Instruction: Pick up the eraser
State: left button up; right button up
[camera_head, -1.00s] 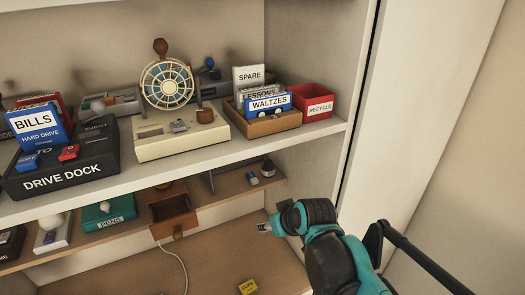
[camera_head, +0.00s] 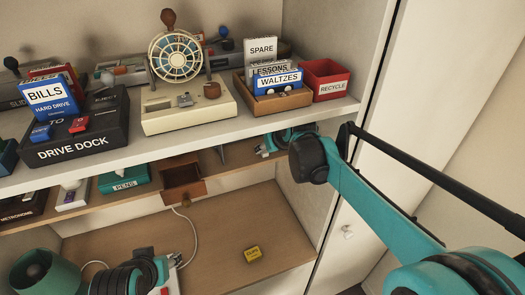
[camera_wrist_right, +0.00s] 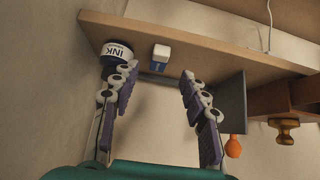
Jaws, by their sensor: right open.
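The eraser (camera_wrist_right: 160,54), a small white block with a blue part, sits on the narrow wooden shelf in the right wrist view. It lies ahead of and between the fingertips of my right gripper (camera_wrist_right: 158,76), which is open and empty. The fingers are apart from the eraser. In the head view my right gripper (camera_head: 264,149) reaches in under the white upper shelf, and I cannot make out the eraser there. My left arm shows at the bottom left of the head view; its gripper (camera_head: 174,261) is small and its fingers are unclear.
An ink jar (camera_wrist_right: 117,50) stands beside the eraser, close to one finger. A dark upright panel (camera_wrist_right: 232,100) is on the other side, with an open wooden drawer (camera_head: 183,180) beyond. The white upper shelf (camera_head: 215,132) overhangs. A yellow clips box (camera_head: 252,254) lies on the desk.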

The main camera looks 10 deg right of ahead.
jog(key=x, duration=0.5)
jog(key=shift+w, duration=0.5)
jog(key=shift+s, duration=0.1)
grip_shut()
